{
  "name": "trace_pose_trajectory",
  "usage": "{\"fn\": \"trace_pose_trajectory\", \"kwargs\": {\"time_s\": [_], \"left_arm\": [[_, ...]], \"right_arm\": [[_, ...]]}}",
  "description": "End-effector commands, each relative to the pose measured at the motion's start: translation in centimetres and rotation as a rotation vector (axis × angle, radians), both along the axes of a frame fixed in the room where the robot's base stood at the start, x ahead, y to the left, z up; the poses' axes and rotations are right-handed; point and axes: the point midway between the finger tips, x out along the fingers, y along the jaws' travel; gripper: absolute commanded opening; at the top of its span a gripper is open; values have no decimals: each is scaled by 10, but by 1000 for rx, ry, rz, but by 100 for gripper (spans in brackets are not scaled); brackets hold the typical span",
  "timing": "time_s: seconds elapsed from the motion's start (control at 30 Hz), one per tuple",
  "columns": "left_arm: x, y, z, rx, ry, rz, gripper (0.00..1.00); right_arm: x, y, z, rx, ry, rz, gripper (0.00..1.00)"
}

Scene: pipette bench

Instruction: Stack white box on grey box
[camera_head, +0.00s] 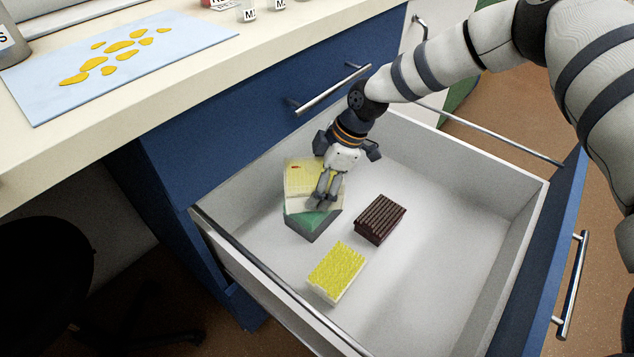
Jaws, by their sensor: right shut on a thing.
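The white box (300,182), with a pale yellowish top and a small red mark, is at the back left of the open drawer. It lies over the grey box (309,228), which has a green upper part. The two overlap closely; I cannot tell whether the white box rests fully on it. My right gripper (323,200) reaches down from above and is shut on the white box at its right side, hiding part of it. My left gripper is not in view.
A dark brown ridged box (380,219) stands right of the stack, and a yellow-topped box (337,271) stands in front. The drawer (450,230) has free floor to the right. Its walls surround the boxes. A bench with a blue mat (150,90) is at the upper left.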

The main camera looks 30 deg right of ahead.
Motion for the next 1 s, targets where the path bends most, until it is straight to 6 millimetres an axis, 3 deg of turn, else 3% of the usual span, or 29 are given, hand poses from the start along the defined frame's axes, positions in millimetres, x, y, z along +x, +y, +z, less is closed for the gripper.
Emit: {"fn": "trace_pose_trajectory", "kwargs": {"time_s": [0.2, 0.23, 0.3, 0.63, 1.0], "left_arm": [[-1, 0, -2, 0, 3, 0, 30], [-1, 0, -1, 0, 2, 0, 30], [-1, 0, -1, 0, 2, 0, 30], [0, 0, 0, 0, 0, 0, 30], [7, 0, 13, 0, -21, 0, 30]], "right_arm": [[0, 0, -4, 0, 0, 0, 36], [0, 0, -3, 0, 1, 0, 79], [0, 0, -3, -1, 0, 0, 93], [0, 0, 0, 0, 0, 1, 93], [-11, -22, 65, 0, -4, 1, 93]]}}
